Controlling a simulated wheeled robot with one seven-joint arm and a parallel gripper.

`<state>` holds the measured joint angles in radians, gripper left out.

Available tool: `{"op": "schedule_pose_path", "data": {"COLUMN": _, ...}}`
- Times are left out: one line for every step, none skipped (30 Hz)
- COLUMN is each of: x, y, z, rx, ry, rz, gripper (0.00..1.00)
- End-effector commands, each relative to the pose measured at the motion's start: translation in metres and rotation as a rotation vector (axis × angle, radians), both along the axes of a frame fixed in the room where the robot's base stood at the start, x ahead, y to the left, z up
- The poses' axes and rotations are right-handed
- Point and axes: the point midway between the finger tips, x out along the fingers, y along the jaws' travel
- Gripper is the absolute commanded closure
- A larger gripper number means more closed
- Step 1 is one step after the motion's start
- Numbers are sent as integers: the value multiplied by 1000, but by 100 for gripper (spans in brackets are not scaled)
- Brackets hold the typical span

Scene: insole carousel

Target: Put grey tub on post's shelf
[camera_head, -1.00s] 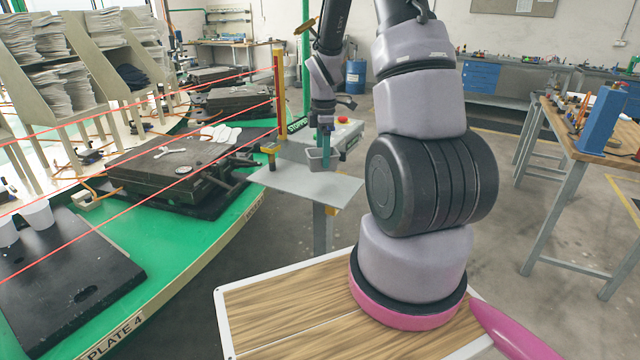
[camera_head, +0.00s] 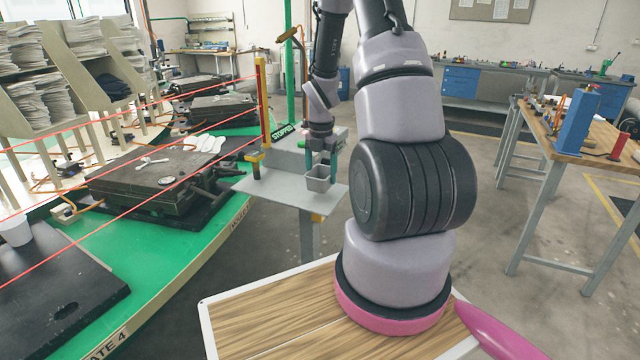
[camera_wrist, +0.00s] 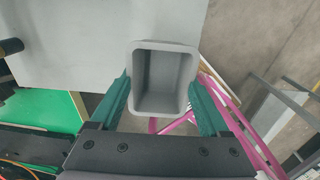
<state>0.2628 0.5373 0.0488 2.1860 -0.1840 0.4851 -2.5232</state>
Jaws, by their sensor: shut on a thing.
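The grey tub (camera_head: 318,178) is a small open-topped box, upright and empty. My gripper (camera_head: 320,160) is shut on it from above at the post's shelf. In the wrist view the tub (camera_wrist: 163,80) sits between the two green fingers of my gripper (camera_wrist: 165,108), its near part between them. The post's shelf (camera_head: 270,187) is a flat grey plate on a grey post; in the wrist view its bare surface (camera_wrist: 75,40) lies below and beyond the tub. The tub shows over the shelf's right part. I cannot tell whether its bottom touches the plate.
The shelf's left part is bare.

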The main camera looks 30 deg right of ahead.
Motion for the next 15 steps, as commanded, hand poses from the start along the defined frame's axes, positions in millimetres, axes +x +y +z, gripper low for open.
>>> {"op": "schedule_pose_path", "data": {"x": -1, "y": 0, "z": -6, "rx": 0, "ry": 3, "rz": -1, "gripper": 75}}
{"op": "schedule_pose_path", "data": {"x": -1, "y": 0, "z": -10, "rx": 0, "ry": 3, "rz": -1, "gripper": 75}}
{"op": "schedule_pose_path", "data": {"x": -1, "y": 0, "z": -16, "rx": 1, "ry": 4, "rz": -1, "gripper": 75}}
{"op": "schedule_pose_path", "data": {"x": -1, "y": 1, "z": -21, "rx": 1, "ry": 4, "rz": 0, "gripper": 75}}
{"op": "schedule_pose_path", "data": {"x": -1, "y": 1, "z": -25, "rx": 1, "ry": 3, "rz": 0, "gripper": 75}}
{"op": "schedule_pose_path", "data": {"x": -1, "y": 1, "z": -30, "rx": 1, "ry": 4, "rz": -1, "gripper": 75}}
{"op": "schedule_pose_path", "data": {"x": -1, "y": 0, "z": -32, "rx": 0, "ry": 3, "rz": -1, "gripper": 75}}
{"op": "schedule_pose_path", "data": {"x": 0, "y": 0, "z": -34, "rx": -1, "ry": 1, "rz": -1, "gripper": 75}}
{"op": "schedule_pose_path", "data": {"x": 0, "y": 0, "z": -34, "rx": -1, "ry": 0, "rz": -1, "gripper": 75}}
{"op": "schedule_pose_path", "data": {"x": 0, "y": 0, "z": -34, "rx": -1, "ry": -1, "rz": -1, "gripper": 75}}
{"op": "schedule_pose_path", "data": {"x": 0, "y": 0, "z": -33, "rx": -1, "ry": -1, "rz": -2, "gripper": 75}}
{"op": "schedule_pose_path", "data": {"x": 0, "y": 0, "z": -33, "rx": -1, "ry": -1, "rz": -1, "gripper": 75}}
{"op": "schedule_pose_path", "data": {"x": 0, "y": 0, "z": -33, "rx": -1, "ry": -1, "rz": -2, "gripper": 75}}
{"op": "schedule_pose_path", "data": {"x": 0, "y": 0, "z": -33, "rx": -1, "ry": -1, "rz": -1, "gripper": 75}}
{"op": "schedule_pose_path", "data": {"x": 0, "y": 0, "z": -34, "rx": 0, "ry": 0, "rz": -1, "gripper": 75}}
